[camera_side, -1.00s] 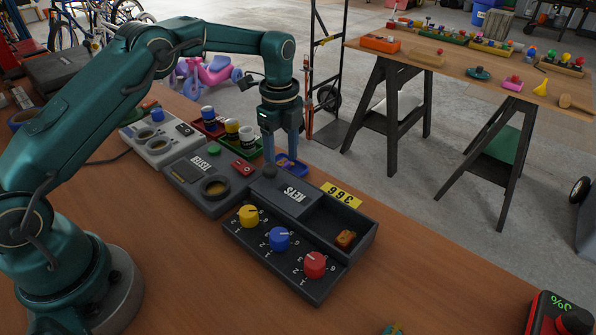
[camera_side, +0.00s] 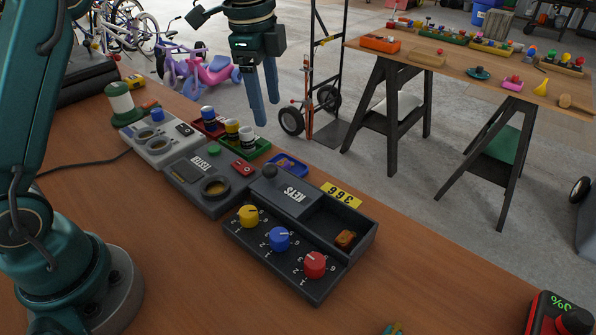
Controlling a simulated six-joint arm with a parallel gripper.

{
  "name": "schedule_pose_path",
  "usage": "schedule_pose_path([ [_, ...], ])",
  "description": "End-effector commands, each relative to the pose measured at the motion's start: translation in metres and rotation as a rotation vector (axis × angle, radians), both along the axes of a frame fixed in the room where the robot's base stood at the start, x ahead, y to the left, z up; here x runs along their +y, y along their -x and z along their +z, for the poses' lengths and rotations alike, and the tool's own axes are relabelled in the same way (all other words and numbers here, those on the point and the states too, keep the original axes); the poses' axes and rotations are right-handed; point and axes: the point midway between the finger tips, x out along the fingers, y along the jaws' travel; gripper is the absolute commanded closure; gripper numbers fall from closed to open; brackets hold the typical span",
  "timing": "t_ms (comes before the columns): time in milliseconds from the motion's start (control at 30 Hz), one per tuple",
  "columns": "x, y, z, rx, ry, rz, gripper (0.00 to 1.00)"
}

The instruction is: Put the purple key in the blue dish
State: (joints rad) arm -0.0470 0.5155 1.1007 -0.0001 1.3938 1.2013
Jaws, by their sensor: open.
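The blue dish (camera_side: 301,174) is on the wooden bench, just behind the KEYS box (camera_side: 318,279). Its near part is hidden by the box. A small purplish shape that looks like the purple key (camera_side: 284,165) appears to lie inside the dish, though it is too small to be sure. My gripper (camera_side: 267,112) hangs in the air above and behind the dish, fingers pointing down. It is open, with nothing visible between the fingers.
The KEYS box has yellow, blue and red knobs and a small orange-brown object (camera_side: 345,239) in its open compartment. The bench front is mostly clear.

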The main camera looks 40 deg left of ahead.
Motion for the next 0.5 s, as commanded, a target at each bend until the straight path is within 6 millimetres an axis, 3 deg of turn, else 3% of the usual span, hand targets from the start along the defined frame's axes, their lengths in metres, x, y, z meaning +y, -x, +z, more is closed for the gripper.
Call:
schedule_pose_path([
  [100, -0.004, 0.029, 0.023, -0.061, 0.027, 0.17, 0.34],
  [233, -0.008, 0.062, 0.036, -0.124, 0.069, 0.359, 0.34],
  [500, -0.014, 0.137, 0.032, -0.242, 0.196, 0.746, 0.34],
])
